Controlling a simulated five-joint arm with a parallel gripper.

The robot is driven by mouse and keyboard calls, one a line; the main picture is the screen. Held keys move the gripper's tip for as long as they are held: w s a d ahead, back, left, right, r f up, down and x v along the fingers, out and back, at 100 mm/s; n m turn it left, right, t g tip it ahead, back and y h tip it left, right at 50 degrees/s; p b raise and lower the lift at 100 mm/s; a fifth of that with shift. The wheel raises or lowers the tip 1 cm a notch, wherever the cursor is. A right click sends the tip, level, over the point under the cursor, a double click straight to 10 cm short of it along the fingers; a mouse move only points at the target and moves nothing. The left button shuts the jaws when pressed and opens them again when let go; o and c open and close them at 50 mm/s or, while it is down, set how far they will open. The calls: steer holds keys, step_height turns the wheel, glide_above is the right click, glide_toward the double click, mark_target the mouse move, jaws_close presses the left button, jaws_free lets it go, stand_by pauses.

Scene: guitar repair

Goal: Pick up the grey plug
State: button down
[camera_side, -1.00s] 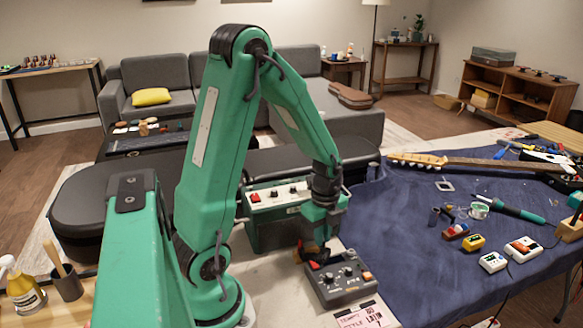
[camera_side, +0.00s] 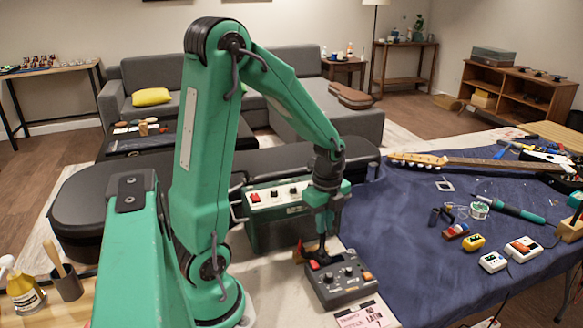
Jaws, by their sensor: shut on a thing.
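My gripper (camera_side: 321,248) points down at the back edge of the dark grey control box (camera_side: 340,280), which has knobs and a red switch. The fingers are shut on a small dark thing that fits the grey plug. The fingers mostly hide it, and its shape is too small to make out. I cannot tell whether it touches the box.
A green amplifier (camera_side: 275,203) with a control panel stands right behind my gripper. A pink note (camera_side: 366,316) lies in front of the box. The blue cloth (camera_side: 395,245) on the right holds a guitar neck (camera_side: 470,163), a soldering iron (camera_side: 515,212) and small parts.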

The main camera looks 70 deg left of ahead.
steer(key=s+d+r, duration=0.1)
steer(key=d+r, duration=0.5)
steer(key=d, duration=0.5)
steer(key=shift+s+r, duration=0.3)
steer(key=shift+r, duration=0.7)
steer(key=shift+r, duration=0.7)
steer(key=shift+r, duration=0.35)
steer(key=shift+r, duration=0.25)
